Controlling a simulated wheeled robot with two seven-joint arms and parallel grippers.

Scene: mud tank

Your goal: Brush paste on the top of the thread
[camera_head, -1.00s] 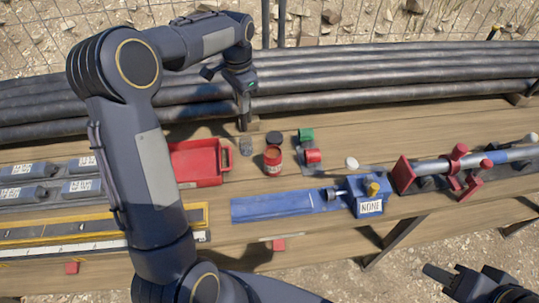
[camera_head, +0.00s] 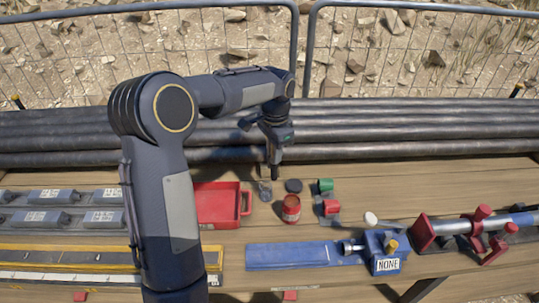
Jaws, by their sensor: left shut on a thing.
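My left gripper (camera_head: 274,164) points down above the back of the bench, behind the open red tin (camera_head: 291,208). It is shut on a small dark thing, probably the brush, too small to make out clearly. The tin's dark round lid (camera_head: 293,185) lies just behind it. A small grey jar (camera_head: 265,190) stands just in front of and below the gripper. A grey pipe (camera_head: 456,225) lies in red clamps (camera_head: 484,213) at the right; I cannot make out a thread on it. My right gripper is out of view.
A red tray (camera_head: 218,222) stands left of the tin, and a green and red item (camera_head: 328,204) right of it. A blue vise (camera_head: 384,262) marked NONE stands in front. Black pipes (camera_head: 400,137) line the back. Bare wood shows between the tin and pipes.

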